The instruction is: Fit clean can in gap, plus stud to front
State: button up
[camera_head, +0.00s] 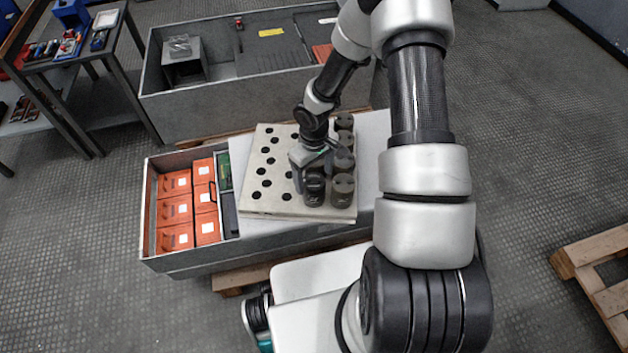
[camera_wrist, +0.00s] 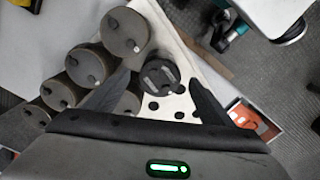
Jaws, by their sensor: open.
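A dark can (camera_head: 314,192) stands on the pale perforated plate (camera_head: 268,185), near its front edge. In the wrist view this can (camera_wrist: 160,74) lies between my fingertips, with terminals on its top; I cannot tell which stud is plus. My gripper (camera_wrist: 160,82) is open around or just above it, contact unclear; in the head view my gripper (camera_head: 312,166) covers its back. Brownish-grey cans stand in a row along the plate's right side, the front one (camera_head: 342,190) beside the dark can. Another can (camera_wrist: 128,104) is partly hidden behind a finger. I cannot make out the gap.
A grey crate holds orange boxes (camera_head: 175,210) left of the plate. A long grey bin (camera_head: 215,112) stands behind, with a tool bench (camera_head: 95,50) at back left. Wooden pallet slats (camera_head: 600,255) lie at right. The plate's left part shows only open holes.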

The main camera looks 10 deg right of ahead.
notch_tip(320, 180, up, 13)
jog(key=p, duration=0.3)
jog(key=s+d+r+m+t+h, duration=0.1)
jog(key=s+d+r, duration=0.1)
jog(key=r, duration=0.8)
jog(key=s+d+r+m+t+h, duration=0.1)
jog(key=s+d+r, duration=0.1)
jog(key=r, duration=0.8)
jog(key=s+a+r+m+t+y, duration=0.2)
jog(key=s+a+r+m+t, duration=0.15)
jog(key=s+r, duration=1.1)
notch_tip(320, 180, up, 18)
jog(key=p, duration=1.9)
jog(key=shift+s+a+r, duration=0.2)
jog(key=shift+a, duration=0.05)
